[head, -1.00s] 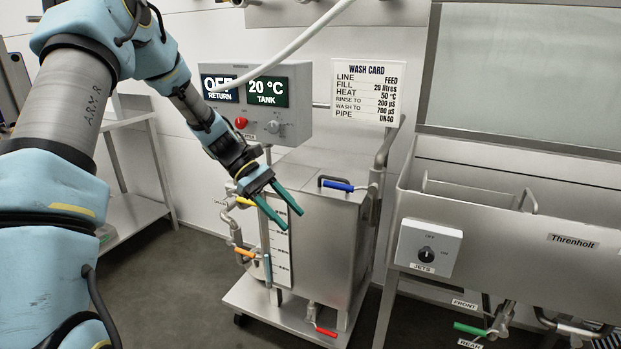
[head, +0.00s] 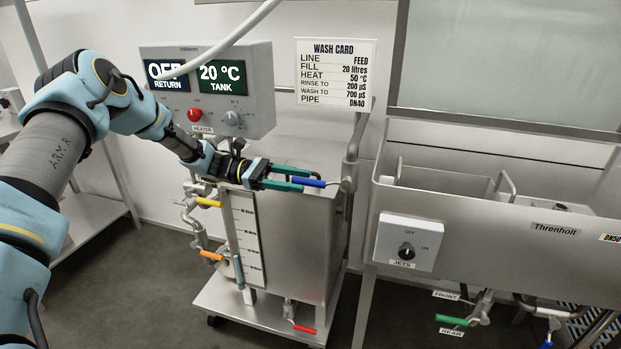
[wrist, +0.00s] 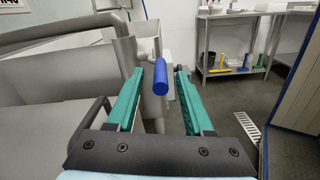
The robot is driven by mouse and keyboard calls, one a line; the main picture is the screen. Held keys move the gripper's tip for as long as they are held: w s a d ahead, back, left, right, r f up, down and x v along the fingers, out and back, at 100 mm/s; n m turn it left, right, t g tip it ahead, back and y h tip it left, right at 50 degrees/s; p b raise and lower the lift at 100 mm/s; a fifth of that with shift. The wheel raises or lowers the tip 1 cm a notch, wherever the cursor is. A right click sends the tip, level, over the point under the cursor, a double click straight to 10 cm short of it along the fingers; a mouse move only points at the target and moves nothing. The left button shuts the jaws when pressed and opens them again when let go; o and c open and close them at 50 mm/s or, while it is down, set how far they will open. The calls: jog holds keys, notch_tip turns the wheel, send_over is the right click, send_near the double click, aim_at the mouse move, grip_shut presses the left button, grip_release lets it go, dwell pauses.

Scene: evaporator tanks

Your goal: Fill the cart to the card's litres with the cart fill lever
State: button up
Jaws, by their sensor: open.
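The wash card (head: 336,74) on the wall reads FILL 20 litres. A blue-handled lever (head: 309,182) sits at the top right of the steel cart tank (head: 290,245); I see no label on it. My gripper (head: 291,179) is open, with its green fingers at the blue handle. In the wrist view the blue handle (wrist: 160,78) shows between the spread fingertips (wrist: 160,75), pointing toward me; I cannot tell whether either finger touches it. The sight scale (head: 247,240) on the cart's front is visible, but its figures are too small to read.
The control box (head: 206,90) above the cart shows RETURN OFF and TANK 20 °C. The Threnholt sink (head: 500,235) with a JETS knob stands close at right.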

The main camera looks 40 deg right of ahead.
aim_at(322, 184)
jog(key=shift+p+x, duration=0.35)
jog(key=shift+x, duration=1.7)
jog(key=shift+c, duration=0.3)
grip_shut()
